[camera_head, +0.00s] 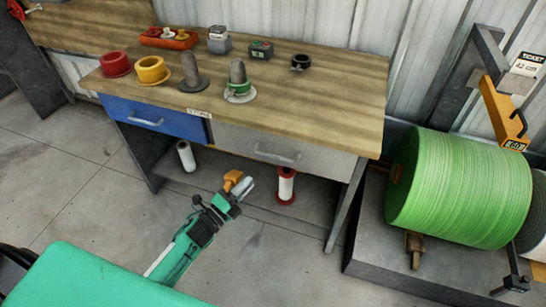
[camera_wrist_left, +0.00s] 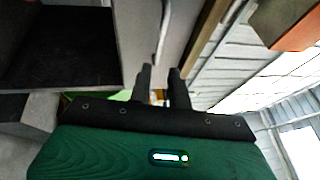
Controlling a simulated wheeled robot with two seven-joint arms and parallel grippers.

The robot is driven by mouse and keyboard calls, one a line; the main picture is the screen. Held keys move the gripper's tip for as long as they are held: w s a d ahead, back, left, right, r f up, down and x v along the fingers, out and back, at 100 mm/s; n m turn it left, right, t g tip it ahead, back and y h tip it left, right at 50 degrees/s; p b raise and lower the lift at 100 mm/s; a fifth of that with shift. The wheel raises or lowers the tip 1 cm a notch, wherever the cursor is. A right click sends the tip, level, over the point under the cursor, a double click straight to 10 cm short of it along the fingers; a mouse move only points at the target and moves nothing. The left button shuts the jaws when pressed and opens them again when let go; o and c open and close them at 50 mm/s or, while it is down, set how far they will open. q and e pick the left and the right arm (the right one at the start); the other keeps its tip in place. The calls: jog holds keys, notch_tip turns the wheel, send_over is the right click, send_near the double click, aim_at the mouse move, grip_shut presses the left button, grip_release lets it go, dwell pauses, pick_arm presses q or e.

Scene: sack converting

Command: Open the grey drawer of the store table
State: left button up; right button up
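The store table (camera_head: 330,88) has a grey drawer (camera_head: 312,157) on the right of its front, with a pale bar handle (camera_head: 277,156). The drawer front looks flush with the table, so it appears closed. My left gripper (camera_head: 241,184) is in front of and below this drawer in the head view, apart from the handle. In the left wrist view its two dark fingers (camera_wrist_left: 161,85) stand apart with nothing seen between them. A pale grey surface lies beyond the fingers; I cannot tell for sure that it is the drawer front. My right gripper is not in view.
A blue drawer (camera_head: 170,122) with its own handle is left of the grey one. Spools, grey cones and small boxes stand on the tabletop. A white spool (camera_head: 186,156) and a red-ended spool (camera_head: 286,186) stand below. A large green roll (camera_head: 455,185) is at right.

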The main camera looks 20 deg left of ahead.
aim_at(275, 156)
pick_arm(q)
jog(key=x, duration=1.3)
jog(key=shift+w+d+r, duration=0.1)
jog(key=shift+w, duration=0.1)
jog(key=shift+c, duration=0.5)
grip_shut()
